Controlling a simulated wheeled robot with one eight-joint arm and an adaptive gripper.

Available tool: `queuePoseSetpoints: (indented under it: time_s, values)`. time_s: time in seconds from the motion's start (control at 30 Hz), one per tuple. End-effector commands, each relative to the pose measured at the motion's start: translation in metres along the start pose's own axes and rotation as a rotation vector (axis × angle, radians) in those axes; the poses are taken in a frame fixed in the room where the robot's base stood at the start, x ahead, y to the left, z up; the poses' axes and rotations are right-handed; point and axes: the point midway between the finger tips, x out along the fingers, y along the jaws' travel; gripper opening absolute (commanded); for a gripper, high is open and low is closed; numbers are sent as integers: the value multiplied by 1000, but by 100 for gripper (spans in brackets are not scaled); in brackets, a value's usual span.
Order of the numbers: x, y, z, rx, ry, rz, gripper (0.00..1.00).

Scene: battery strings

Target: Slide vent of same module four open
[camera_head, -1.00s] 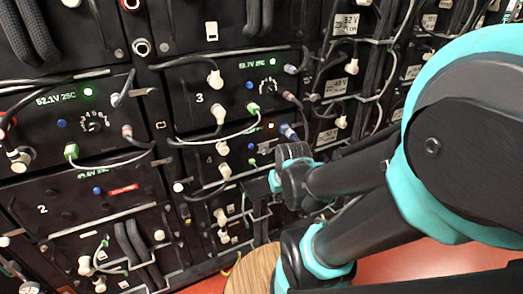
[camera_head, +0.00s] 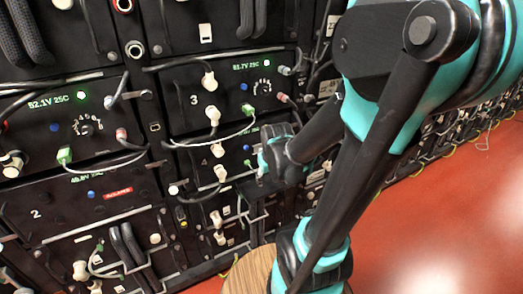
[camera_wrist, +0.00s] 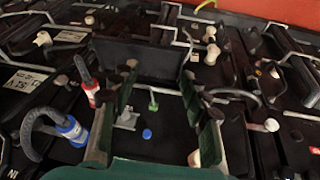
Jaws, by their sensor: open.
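Module four (camera_head: 204,163) is the dark panel below module 3, with a faint number 4, a pale plug and a blue button. My gripper (camera_head: 264,160) is at its right side in the head view and hides that part. In the wrist view my gripper (camera_wrist: 160,76) is open, its two dark fingers spread and empty over a black panel. Between the fingers show a small grey metal piece (camera_wrist: 127,118), a green plug (camera_wrist: 153,103) and a blue button (camera_wrist: 147,134). I cannot tell for sure which part is the vent.
A blue-collared plug (camera_wrist: 72,130) and a red-collared plug (camera_wrist: 92,93) with cables stand left of the fingers. A pale plug (camera_wrist: 195,158) is near the right finger. A round wooden top (camera_head: 250,272) is below. Red floor (camera_head: 440,215) is open at right.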

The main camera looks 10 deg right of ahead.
Motion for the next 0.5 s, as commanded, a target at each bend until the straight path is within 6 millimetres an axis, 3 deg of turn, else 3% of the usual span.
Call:
queuePoseSetpoints:
  time_s: [0.03,0.2,0.5]
  values:
    - [5,2,-15,-25,4,7,46]
    - [20,8,-52,-103,15,28,46]
    - [33,13,-79,-159,22,45,46]
